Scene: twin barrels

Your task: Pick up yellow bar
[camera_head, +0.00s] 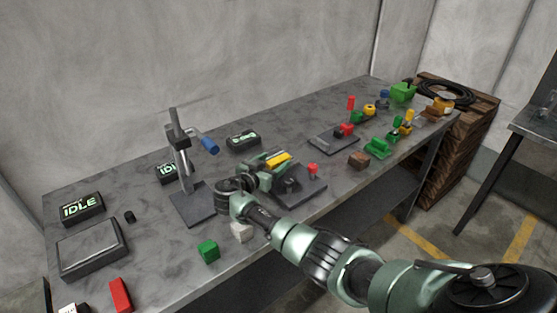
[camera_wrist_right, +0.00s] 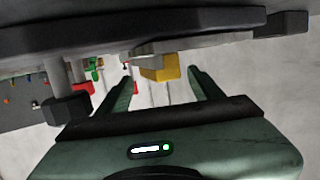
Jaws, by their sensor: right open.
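The yellow bar (camera_head: 279,160) lies on a dark fixture near the middle of the bench in the head view. In the right wrist view the yellow bar (camera_wrist_right: 160,68) shows between the two finger lines, around the level of the tips. My right gripper (camera_head: 266,166) reaches in beside the bar from the left; its fingers (camera_wrist_right: 160,77) are apart with nothing held between them. Whether a finger touches the bar cannot be told. My left gripper is not in view.
A red-topped peg (camera_head: 313,169) stands right of the bar. A green cube (camera_head: 208,250) and a pale block (camera_head: 242,231) lie near the front edge. More coloured parts stand farther right.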

